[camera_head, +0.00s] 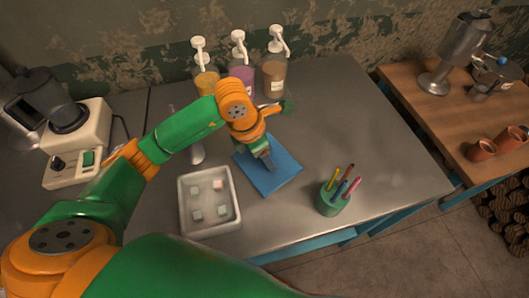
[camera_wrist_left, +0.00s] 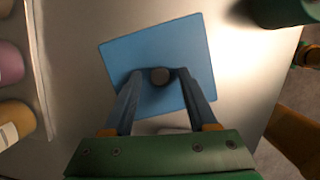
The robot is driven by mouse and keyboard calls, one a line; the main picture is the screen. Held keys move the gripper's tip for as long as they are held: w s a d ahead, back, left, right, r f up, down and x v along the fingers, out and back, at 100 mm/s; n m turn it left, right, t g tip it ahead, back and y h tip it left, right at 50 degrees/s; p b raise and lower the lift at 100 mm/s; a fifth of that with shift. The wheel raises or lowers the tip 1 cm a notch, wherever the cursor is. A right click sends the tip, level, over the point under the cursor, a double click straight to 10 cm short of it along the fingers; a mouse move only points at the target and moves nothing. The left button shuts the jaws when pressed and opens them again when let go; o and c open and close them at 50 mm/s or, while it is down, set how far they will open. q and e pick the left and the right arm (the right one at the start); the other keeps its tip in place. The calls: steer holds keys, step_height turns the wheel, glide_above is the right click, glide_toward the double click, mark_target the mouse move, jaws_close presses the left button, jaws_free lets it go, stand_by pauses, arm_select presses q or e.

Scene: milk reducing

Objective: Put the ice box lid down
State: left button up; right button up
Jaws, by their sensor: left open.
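The blue square ice box lid (camera_head: 284,176) lies on the metal counter, to the right of the white ice box (camera_head: 183,207), which is uncovered and holds several ice cubes. My left gripper (camera_head: 269,164) is over the lid. In the left wrist view its two fingers (camera_wrist_left: 160,82) are open on either side of the lid's round knob (camera_wrist_left: 160,76), with the lid (camera_wrist_left: 190,40) spread beneath them. I cannot tell whether the fingers touch the knob. My right gripper does not show.
Syrup pump bottles (camera_head: 238,75) stand along the wall behind the lid. A green cup of pens (camera_head: 333,200) stands to its right. A blender (camera_head: 78,140) is at the left. The counter (camera_head: 375,140) is clear at the right. A wooden table (camera_head: 440,120) stands beyond.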

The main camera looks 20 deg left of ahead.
mark_target(253, 168)
arm_select(q)
steer(key=shift+r, duration=0.4)
steer(key=v, duration=1.1)
steer(key=shift+a+r+b, duration=0.15)
steer(key=shift+r+b, duration=0.1)
steer(key=shift+b, duration=0.1)
steer(key=shift+s, duration=0.1)
